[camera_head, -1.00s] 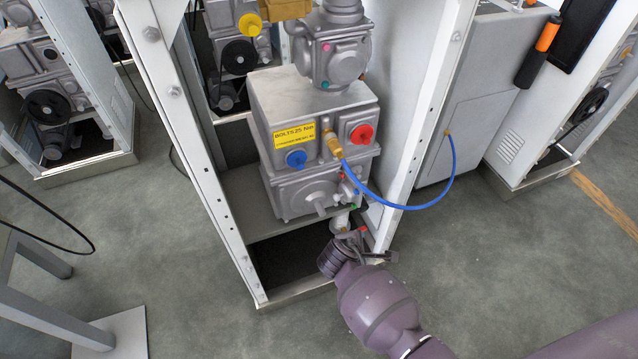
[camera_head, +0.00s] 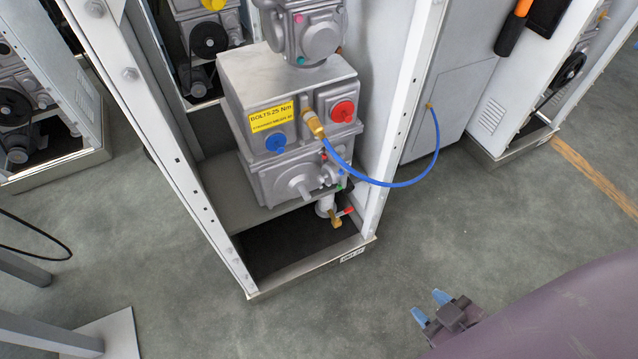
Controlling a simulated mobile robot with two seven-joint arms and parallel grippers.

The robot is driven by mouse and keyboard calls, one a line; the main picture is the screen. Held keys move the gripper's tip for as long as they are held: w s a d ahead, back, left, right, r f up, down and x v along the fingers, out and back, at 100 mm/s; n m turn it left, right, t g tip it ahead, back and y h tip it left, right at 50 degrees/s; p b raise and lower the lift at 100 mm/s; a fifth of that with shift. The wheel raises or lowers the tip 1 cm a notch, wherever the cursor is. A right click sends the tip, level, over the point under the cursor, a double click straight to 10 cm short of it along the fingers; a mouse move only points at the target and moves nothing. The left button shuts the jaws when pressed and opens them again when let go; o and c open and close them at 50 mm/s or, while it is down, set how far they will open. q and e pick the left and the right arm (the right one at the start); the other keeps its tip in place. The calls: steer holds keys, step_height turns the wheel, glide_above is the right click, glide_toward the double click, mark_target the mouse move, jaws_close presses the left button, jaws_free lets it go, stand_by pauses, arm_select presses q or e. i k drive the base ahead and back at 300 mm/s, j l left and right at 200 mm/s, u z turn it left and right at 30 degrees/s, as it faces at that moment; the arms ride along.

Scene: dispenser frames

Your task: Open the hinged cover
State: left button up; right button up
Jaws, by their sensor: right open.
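I cannot make out a hinged cover for certain. The grey metal dispenser unit (camera_head: 285,85) stands in the open white frame, with a yellow label (camera_head: 272,115), a blue cap (camera_head: 275,142) and a red cap (camera_head: 342,111) on its front. A brass valve with a red handle (camera_head: 344,212) sits below the unit. My right gripper (camera_head: 429,306) is at the lower right, over the floor in front of the frame. Its blue-tipped fingers are apart, with nothing between them. It is clear of the unit and the valve. My left gripper is out of view.
A blue hose (camera_head: 400,184) loops from a brass fitting (camera_head: 313,124) to the grey cabinet (camera_head: 450,100) on the right. The white frame posts (camera_head: 175,150) stand either side of the unit. A table leg (camera_head: 45,325) is at the lower left.

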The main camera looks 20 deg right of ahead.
mark_target(330, 166)
steer(key=j+z, duration=0.2)
steer(key=j, duration=0.6)
steer(key=j+z, duration=0.2)
steer(key=j, duration=0.55)
steer(key=j+z, duration=0.2)
steer(key=j, duration=0.6)
steer(key=i+j, duration=0.1)
steer(key=i, duration=0.25)
steer(key=l+z, duration=0.05)
